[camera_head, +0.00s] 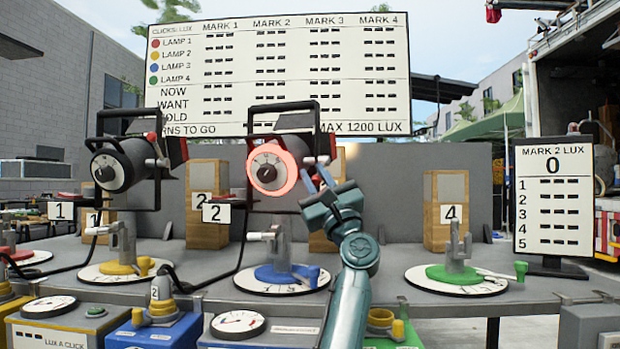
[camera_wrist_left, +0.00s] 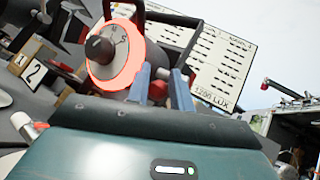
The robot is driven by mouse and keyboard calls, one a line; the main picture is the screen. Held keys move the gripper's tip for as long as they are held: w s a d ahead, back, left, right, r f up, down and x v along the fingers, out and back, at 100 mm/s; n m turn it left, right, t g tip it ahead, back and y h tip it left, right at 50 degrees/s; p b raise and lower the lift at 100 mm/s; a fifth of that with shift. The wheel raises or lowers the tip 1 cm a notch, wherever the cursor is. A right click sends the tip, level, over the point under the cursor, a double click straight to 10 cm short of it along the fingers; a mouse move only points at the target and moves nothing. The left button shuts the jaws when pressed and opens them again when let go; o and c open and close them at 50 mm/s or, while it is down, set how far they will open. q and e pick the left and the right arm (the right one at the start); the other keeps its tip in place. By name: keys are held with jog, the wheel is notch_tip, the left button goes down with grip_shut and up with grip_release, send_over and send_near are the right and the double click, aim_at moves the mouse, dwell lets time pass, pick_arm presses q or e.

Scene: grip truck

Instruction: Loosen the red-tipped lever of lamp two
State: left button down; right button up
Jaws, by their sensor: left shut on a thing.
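The lamp beside a plate marked 2 (camera_head: 217,213) hangs in a black yoke. Its round dial (camera_head: 267,170) has a glowing red rim and also fills the upper left of the left wrist view (camera_wrist_left: 112,55). My left gripper (camera_head: 322,178) is at the right side of this lamp, just right of the dial. Its two blue fingers (camera_wrist_left: 160,88) are shut on the lever, whose red tip (camera_wrist_left: 158,91) shows between them in the wrist view. The rest of the lever is mostly hidden by the fingers and lamp. My right gripper is not in view.
Another black lamp (camera_head: 120,165) hangs to the left. A grey table (camera_head: 390,262) carries round bases with yellow, blue and green parts. Wooden blocks (camera_head: 447,208) stand behind. A Mark 2 lux board (camera_head: 553,205) reads 0 at right. Coloured boxes line the front.

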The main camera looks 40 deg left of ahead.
pick_arm(q)
jog(key=shift+w+a+f, duration=0.35)
jog(key=shift+w+f, duration=0.15)
jog(key=shift+f, duration=0.3)
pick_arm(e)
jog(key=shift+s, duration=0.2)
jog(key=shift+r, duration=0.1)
pick_arm(q)
jog(key=c, duration=1.3)
grip_release()
jog(key=shift+o, duration=0.2)
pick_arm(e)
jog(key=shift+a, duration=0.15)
pick_arm(q)
jog(key=shift+d, duration=0.2)
jog(key=p+v, duration=0.1)
jog(key=v, duration=1.1)
jog(key=shift+s+d, duration=0.25)
